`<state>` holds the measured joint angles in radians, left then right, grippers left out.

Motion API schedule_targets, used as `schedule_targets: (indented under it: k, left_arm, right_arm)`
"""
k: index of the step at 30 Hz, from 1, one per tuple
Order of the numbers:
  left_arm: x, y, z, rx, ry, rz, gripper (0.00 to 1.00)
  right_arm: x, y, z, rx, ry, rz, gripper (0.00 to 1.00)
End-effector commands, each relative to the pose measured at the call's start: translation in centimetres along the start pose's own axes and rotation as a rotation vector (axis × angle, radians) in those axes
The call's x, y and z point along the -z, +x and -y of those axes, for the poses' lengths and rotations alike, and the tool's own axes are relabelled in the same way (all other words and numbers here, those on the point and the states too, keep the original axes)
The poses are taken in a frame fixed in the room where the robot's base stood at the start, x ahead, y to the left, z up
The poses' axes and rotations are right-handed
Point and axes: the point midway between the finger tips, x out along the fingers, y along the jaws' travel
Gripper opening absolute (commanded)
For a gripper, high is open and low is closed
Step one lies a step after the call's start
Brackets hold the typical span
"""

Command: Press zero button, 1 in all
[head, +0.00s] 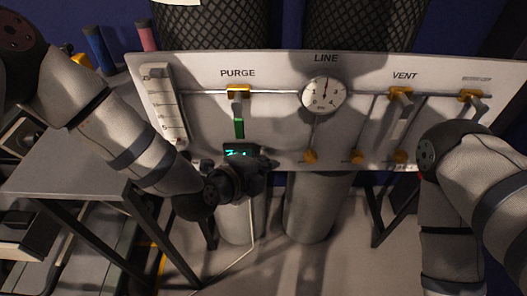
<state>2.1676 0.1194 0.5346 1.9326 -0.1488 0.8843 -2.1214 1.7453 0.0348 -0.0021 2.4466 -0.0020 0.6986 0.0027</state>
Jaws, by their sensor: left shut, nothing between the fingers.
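A small dark device with a lit cyan readout (239,152) sits low on the white panel (270,110), below the PURGE label. A zero button cannot be made out; the device's lower part is hidden behind my left gripper. My left gripper (262,165) is shut and empty, close in front of the device's lower right; whether it touches cannot be told. My right arm comes in from the right and bends downward; its gripper is out of view.
The panel carries a round gauge (325,95) under LINE, a scaled column (164,105) at left, and several orange-yellow valve handles. Grey cylinders (315,210) stand below. A grey table (65,175) is at left. Mesh-covered cylinders stand behind the panel.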

Motion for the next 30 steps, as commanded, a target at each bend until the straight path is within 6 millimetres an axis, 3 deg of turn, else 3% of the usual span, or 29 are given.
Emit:
schedule_targets:
  k: [30]
  left_arm:
    - [-0.66,0.93,0.68,0.0,0.001,0.0,0.0]
  right_arm:
    - [0.02,-0.07,0.0,0.0,0.0,-0.002,0.4]
